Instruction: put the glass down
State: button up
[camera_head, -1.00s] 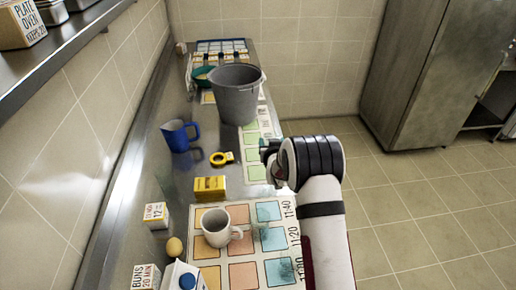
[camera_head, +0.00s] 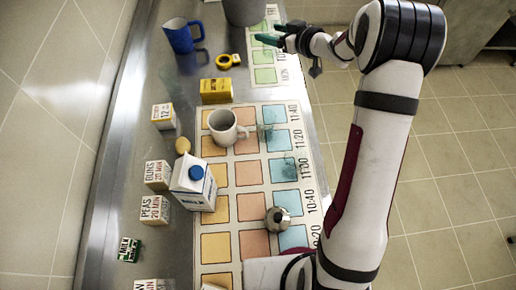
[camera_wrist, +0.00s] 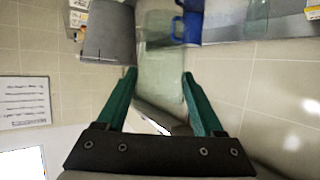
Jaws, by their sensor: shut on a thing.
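My gripper (camera_head: 268,37) has teal fingers and is at the top of the head view, over the right part of the counter beside the yellow tape roll. In the wrist view my gripper (camera_wrist: 158,76) is shut on a clear, faintly green glass (camera_wrist: 160,65), which lies between the fingers and extends beyond their tips. The glass cannot be made out clearly in the head view. Its height above the counter cannot be told.
The gridded mat (camera_head: 314,190) carries a white mug (camera_head: 222,128), a metal pot (camera_head: 278,219) and faint teal see-through shapes (camera_head: 290,168). A blue jug (camera_head: 180,38), grey bucket (camera_head: 245,10), yellow box (camera_head: 215,91), tape roll (camera_head: 223,62) and milk carton (camera_head: 193,186) stand nearby.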

jog(key=s+a+f+n+g+y, duration=0.1)
jog(key=s+a+n+g+y, duration=0.25)
jog(key=s, duration=0.35)
jog(key=s+a+f+n+g+y, duration=0.1)
jog(key=s+a+n+g+y, duration=0.15)
jog(key=s+n+g, duration=0.35)
jog(key=s+d+f+n+g, duration=0.25)
jog(key=s+n+g, duration=0.4)
jog(key=s, duration=1.05)
jog(key=shift+h, duration=0.3)
jog(key=shift+w+a+f, duration=0.15)
jog(key=shift+a+f, duration=2.5)
jog(key=shift+a, duration=0.05)
jog(key=shift+w+a+f, duration=0.1)
jog(key=shift+a+f, duration=2.55)
jog(key=shift+a, duration=0.05)
jog(key=shift+f, duration=0.15)
jog(key=o, duration=1.5)
jog(key=shift+o, duration=0.2)
